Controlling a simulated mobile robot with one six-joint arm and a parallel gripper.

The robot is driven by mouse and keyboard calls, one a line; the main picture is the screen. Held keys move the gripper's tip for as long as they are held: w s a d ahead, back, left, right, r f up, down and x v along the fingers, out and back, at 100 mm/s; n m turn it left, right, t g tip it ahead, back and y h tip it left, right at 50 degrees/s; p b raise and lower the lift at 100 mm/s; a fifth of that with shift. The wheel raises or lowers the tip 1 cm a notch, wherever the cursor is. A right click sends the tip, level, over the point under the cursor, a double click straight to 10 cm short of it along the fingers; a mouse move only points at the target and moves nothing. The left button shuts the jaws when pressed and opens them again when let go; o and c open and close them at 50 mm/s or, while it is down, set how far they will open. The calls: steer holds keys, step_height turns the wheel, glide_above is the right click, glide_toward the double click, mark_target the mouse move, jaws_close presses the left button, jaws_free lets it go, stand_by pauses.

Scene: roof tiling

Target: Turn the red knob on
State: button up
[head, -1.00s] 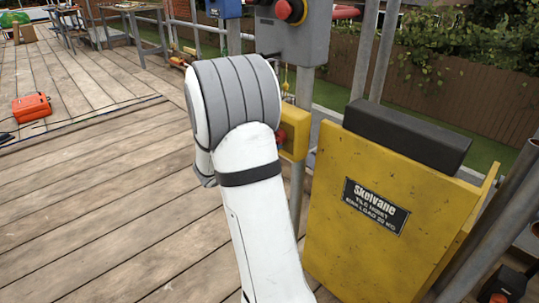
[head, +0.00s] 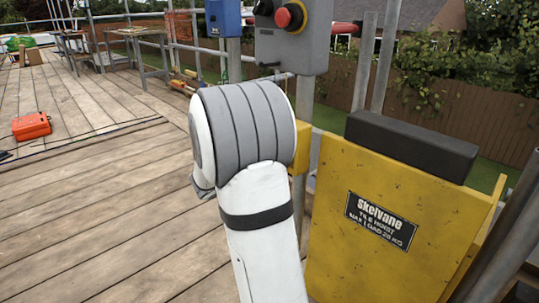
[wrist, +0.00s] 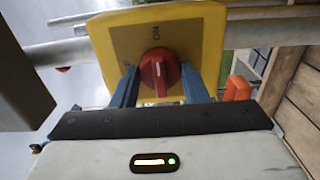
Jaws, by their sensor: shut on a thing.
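The red knob (wrist: 160,70) sits on a yellow box with a darker face plate (wrist: 124,42) in the wrist view. Its raised ridge stands roughly upright in the picture, and small lettering shows just above it. My gripper (wrist: 160,88) has its two blue fingers on either side of the knob and is shut on it. In the head view my white and grey arm hides my gripper and the knob. Only the right edge of the yellow box (head: 302,152) shows there, on a grey post.
A grey control box (head: 294,38) with a red button (head: 291,16) is above the yellow box. A yellow tile hoist (head: 350,255) with a black top pad stands to the right. Metal poles surround it. An orange case (head: 31,126) lies on the open deck at left.

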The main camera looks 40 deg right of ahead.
steer(key=o, duration=1)
steer(key=shift+c, duration=0.2)
steer(key=a+p, duration=0.2)
steer(key=a, duration=0.5)
steer(key=shift+s+a, duration=0.35)
steer(key=shift+p, duration=0.3)
